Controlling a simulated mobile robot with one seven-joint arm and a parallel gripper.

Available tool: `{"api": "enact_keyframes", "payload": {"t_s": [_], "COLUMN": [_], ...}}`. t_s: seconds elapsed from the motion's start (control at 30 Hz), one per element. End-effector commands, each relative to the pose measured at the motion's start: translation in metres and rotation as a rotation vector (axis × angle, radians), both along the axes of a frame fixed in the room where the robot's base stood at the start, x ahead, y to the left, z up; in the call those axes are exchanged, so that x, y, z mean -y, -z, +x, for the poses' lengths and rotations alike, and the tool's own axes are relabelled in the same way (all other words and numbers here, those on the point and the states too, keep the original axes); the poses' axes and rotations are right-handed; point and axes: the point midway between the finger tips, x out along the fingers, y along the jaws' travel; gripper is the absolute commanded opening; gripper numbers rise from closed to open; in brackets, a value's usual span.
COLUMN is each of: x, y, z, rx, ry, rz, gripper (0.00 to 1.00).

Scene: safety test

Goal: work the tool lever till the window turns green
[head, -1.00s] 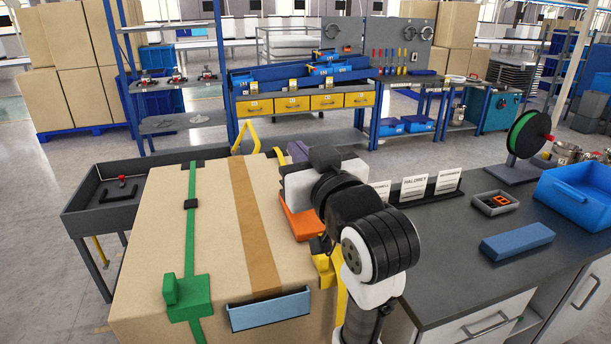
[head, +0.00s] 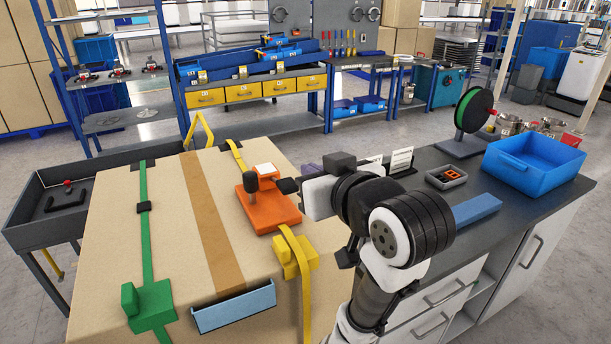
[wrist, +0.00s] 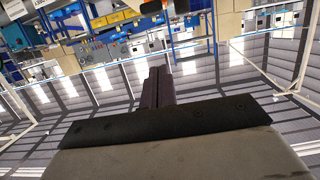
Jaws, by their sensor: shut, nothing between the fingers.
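The orange strapping tool (head: 270,208) sits on top of the large carton (head: 225,235), on the yellow strap (head: 304,300). A dark upright lever knob (head: 250,182) stands at its left. A pale square (head: 265,169) tops a red block at its far end; I see no green on it, and cannot tell if it is the window. My gripper (head: 309,168) is to the right of the tool, apart from the lever, its purple fingers partly hidden by my arm. In the wrist view the fingers (wrist: 157,86) are together and empty.
A green strap with a green buckle (head: 150,303) and a yellow buckle (head: 295,255) are on the carton. A light-blue holder (head: 234,306) is on its front. The dark bench (head: 420,230) at right carries a blue bin (head: 533,165) and a green spool (head: 473,110).

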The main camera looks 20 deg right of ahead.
Motion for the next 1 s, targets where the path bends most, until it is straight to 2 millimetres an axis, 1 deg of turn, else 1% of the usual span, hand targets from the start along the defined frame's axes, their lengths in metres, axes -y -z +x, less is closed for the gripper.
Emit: {"api": "enact_keyframes", "payload": {"t_s": [0.37, 0.4, 0.57, 0.63, 0.8, 1.0], "x": [-0.004, -0.003, -0.005, -0.004, -0.004, -0.004], "y": [0.012, 0.012, 0.021, 0.032, 0.050, 0.061], "z": [0.046, 0.055, 0.090, 0.090, 0.089, 0.089], "rx": [-0.004, -0.007, -0.007, -0.006, -0.004, -0.002], "ry": [-0.006, -0.005, -0.003, 0.000, 0.000, 0.000], "rz": [0.003, 0.004, 0.003, 0.003, 0.002, 0.000], "gripper": [0.00, 0.00, 0.00, 0.00, 0.00, 0.00]}}
